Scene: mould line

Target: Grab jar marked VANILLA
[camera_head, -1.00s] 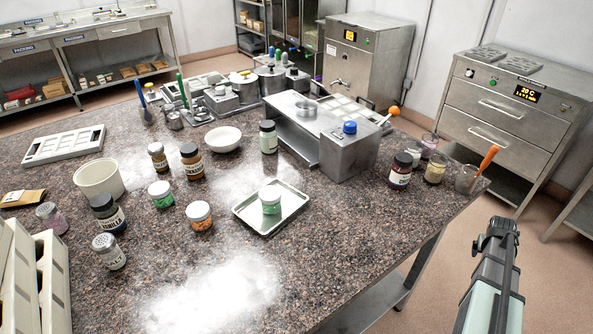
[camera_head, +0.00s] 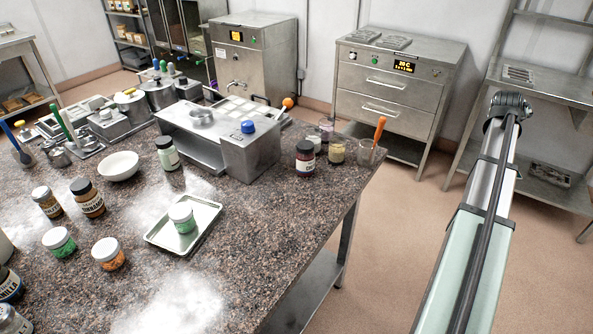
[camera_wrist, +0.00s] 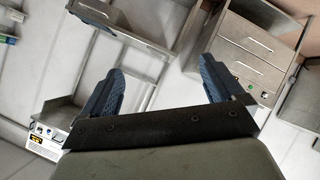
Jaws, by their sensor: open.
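The VANILLA jar (camera_head: 9,285) is cut off by the left edge of the head view. It is a dark jar with a pale label standing on the speckled counter (camera_head: 265,245), and only part of the label shows. My gripper (camera_wrist: 165,82) is open and empty in the wrist view, its two blue ridged fingers well apart. The jar does not show in the wrist view. In the head view my arm rises at the right, beyond the counter's edge and far from the jar; the fingers are not seen there.
Near the jar stand a white-capped jar (camera_head: 12,320), a green-filled jar (camera_head: 59,242) and an orange-filled jar (camera_head: 109,254). Two brown jars (camera_head: 88,198) (camera_head: 47,202) stand behind. A metal tray (camera_head: 160,237) holds another green jar. The counter's front middle is clear.

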